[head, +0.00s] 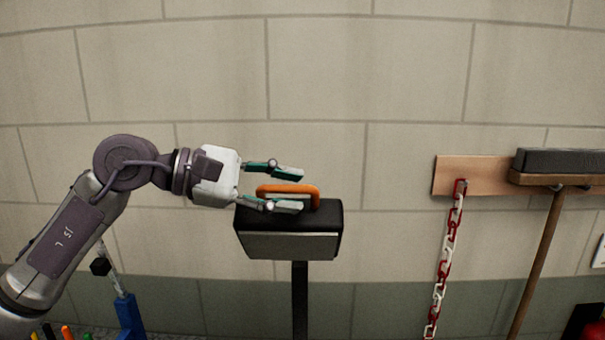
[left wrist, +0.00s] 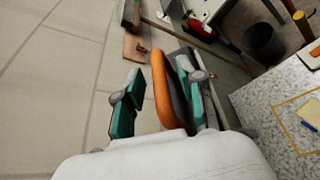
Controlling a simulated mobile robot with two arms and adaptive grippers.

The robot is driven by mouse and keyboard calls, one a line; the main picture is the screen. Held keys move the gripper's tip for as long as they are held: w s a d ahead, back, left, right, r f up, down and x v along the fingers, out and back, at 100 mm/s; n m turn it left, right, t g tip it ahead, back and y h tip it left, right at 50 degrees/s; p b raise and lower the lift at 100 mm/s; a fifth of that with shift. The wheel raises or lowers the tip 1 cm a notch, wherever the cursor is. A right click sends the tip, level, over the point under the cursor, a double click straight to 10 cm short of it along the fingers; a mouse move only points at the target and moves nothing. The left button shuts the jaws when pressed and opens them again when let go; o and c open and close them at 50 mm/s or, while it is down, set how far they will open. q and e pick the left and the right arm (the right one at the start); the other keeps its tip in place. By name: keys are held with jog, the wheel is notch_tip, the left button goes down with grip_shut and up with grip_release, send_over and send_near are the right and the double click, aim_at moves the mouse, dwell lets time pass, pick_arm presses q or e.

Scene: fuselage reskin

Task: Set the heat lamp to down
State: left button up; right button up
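The heat lamp (head: 290,244) is a black box with a grey front face on a black post, in the middle of the head view. An orange handle (head: 312,191) arches over its top; the handle also shows in the left wrist view (left wrist: 163,92). My left gripper (head: 291,190) comes in from the left at the handle's height. Its two green-and-grey fingers are apart, with the handle between them. In the left wrist view, the handle lies nearer the right-hand finger. Whether a finger touches it is unclear. My right gripper is not in view.
A pale block wall stands behind the lamp. To the right, a red-and-white chain (head: 446,258) hangs from a wooden board (head: 467,174), beside a broom (head: 538,245). A blue tool (head: 129,316) stands at lower left. The left wrist view shows a dark bin (left wrist: 263,42) and a speckled worktop (left wrist: 262,100).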

pick_arm(q)
jog(key=shift+p+x, duration=0.4)
jog(key=shift+x, duration=0.6)
jog(key=shift+s+d, duration=0.1)
jog(key=shift+d, duration=0.25)
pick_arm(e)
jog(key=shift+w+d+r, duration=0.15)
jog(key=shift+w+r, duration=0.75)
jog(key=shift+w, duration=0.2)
pick_arm(q)
jog(key=shift+c, duration=0.2)
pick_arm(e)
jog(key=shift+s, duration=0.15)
pick_arm(q)
grip_shut()
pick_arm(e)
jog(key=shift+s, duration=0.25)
pick_arm(q)
jog(key=shift+r, duration=0.1)
